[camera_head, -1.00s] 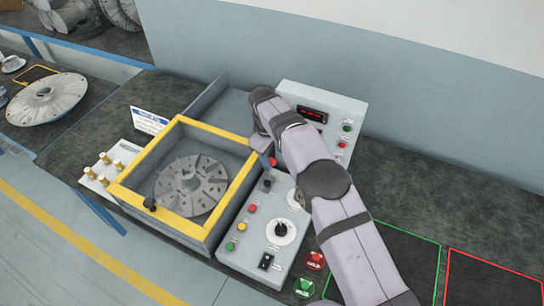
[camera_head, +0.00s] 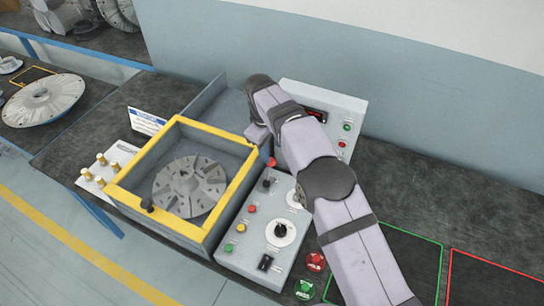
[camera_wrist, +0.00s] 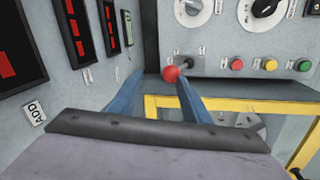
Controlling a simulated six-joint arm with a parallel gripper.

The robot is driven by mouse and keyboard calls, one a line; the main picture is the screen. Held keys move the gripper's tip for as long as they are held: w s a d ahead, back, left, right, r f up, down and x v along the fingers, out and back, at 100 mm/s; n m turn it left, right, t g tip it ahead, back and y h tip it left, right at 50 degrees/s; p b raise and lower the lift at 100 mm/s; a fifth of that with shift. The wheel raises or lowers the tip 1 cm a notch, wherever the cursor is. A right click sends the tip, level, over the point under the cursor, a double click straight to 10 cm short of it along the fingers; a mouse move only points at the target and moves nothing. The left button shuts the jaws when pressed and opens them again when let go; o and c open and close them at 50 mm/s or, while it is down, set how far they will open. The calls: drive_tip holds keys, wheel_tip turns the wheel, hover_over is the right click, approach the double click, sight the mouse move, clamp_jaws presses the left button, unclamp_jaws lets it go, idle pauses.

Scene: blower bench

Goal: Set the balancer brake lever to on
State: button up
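The likely brake lever is a short lever with a red ball knob (camera_wrist: 170,74) on a small plate of the control box, seen in the wrist view. Its red knob (camera_head: 272,162) also shows in the head view, just below my wrist. My gripper (camera_wrist: 160,76) has its two blue fingers apart. The knob appears between the fingertips, close to the right one; contact cannot be told. In the head view the fingers are mostly hidden by my wrist. The lever's on and off markings are too small to read.
The control box (camera_head: 250,238) carries dials and coloured buttons. A yellow-framed guard (camera_head: 218,210) over a slotted disc (camera_head: 188,186) stands to its left. An upright panel with red displays (camera_head: 345,112) stands behind my arm. Green and red marked areas lie to the right.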

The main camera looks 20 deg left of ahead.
drive_tip(key=shift+s+r+b, duration=0.2)
drive_tip(key=shift+s+r, duration=0.1)
drive_tip(key=shift+r, duration=0.65)
drive_tip(key=shift+s+r+b, duration=0.2)
drive_tip(key=shift+s+r, duration=0.05)
drive_tip(key=shift+r, duration=0.65)
drive_tip(key=shift+a, duration=0.1)
drive_tip(key=s+d+r+m+g, duration=0.15)
drive_tip(key=d+m, duration=0.65)
drive_tip(key=d, duration=1.8)
drive_tip(key=s+d+f+m, duration=0.2)
drive_tip(key=s+d+m, duration=0.2)
drive_tip(key=s+d, duration=0.4)
drive_tip(key=s+d+f+m, duration=0.2)
drive_tip(key=s+d, duration=0.6)
drive_tip(key=s, duration=0.4)
drive_tip(key=shift+s+m+g, duration=0.3)
drive_tip(key=shift+m+g, duration=0.05)
drive_tip(key=shift+m, duration=0.55)
drive_tip(key=shift+a, duration=0.1)
